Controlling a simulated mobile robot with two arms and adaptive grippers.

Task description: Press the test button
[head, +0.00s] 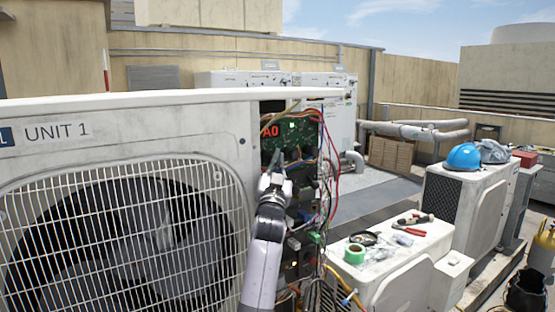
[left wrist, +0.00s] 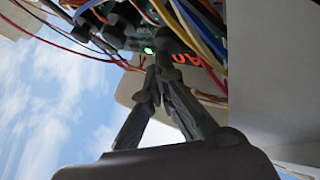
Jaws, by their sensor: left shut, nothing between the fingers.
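A green circuit board (head: 300,136) sits in the open side of the condenser marked UNIT 1 (head: 120,128). It carries a red lit display (head: 271,131) that reads like "A0". My left gripper (head: 277,156) is shut and empty, its fingertips at the lower part of the board. In the left wrist view the closed fingertips (left wrist: 158,72) are close to the board, near a green light (left wrist: 148,50) and the red display (left wrist: 187,59). I cannot make out the test button, and I cannot tell whether the fingertips touch the board. My right gripper is not in view.
Red, yellow and blue wires (head: 331,150) hang around the board and down the open side. A low unit (head: 400,262) at right bears green tape (head: 355,254) and hand tools. A blue helmet (head: 464,157) rests on another unit. Grey rooftop floor (head: 375,190) lies behind.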

